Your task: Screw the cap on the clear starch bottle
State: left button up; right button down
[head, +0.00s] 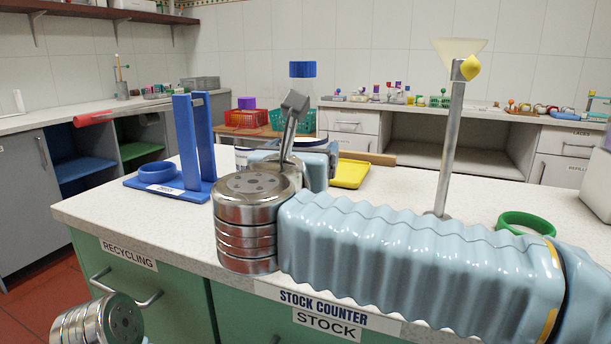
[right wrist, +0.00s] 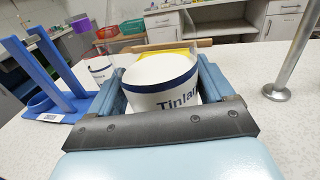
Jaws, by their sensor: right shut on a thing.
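The clear starch bottle (head: 303,92) stands upright behind my right gripper in the head view, with the blue cap (head: 303,70) at its top. I cannot tell whether the cap is tight. In the right wrist view, a white label band with a dark blue edge and letters (right wrist: 165,84) sits between the two fingers of my right gripper (right wrist: 160,88). The cap is out of that view. My right gripper also shows in the head view (head: 305,160), shut on the bottle; its wrist hides the lower part. My left gripper is not in view.
A blue stand (head: 187,140) and blue ring (head: 157,172) are at the left. A yellow tray (head: 350,174) lies behind my gripper. A metal post (head: 450,145) with a funnel and a green ring (head: 525,222) are at the right. The counter (head: 100,208) is clear at front left.

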jog(key=shift+w+d+f, duration=0.1)
jog(key=shift+w+f, duration=0.1)
jog(key=shift+f, duration=0.75)
jog(key=shift+w+d+f, duration=0.1)
jog(key=shift+w+f, duration=0.05)
jog(key=shift+f, duration=0.8)
jog(key=shift+f, duration=0.15)
jog(key=shift+f, duration=0.1)
grip_release()
jog(key=shift+r, duration=0.2)
jog(key=s+a+b, duration=0.2)
jog(key=s, duration=0.9)
jog(key=shift+s+a+b, duration=0.15)
jog(key=shift+s+b, duration=0.2)
jog(key=shift+s, duration=0.05)
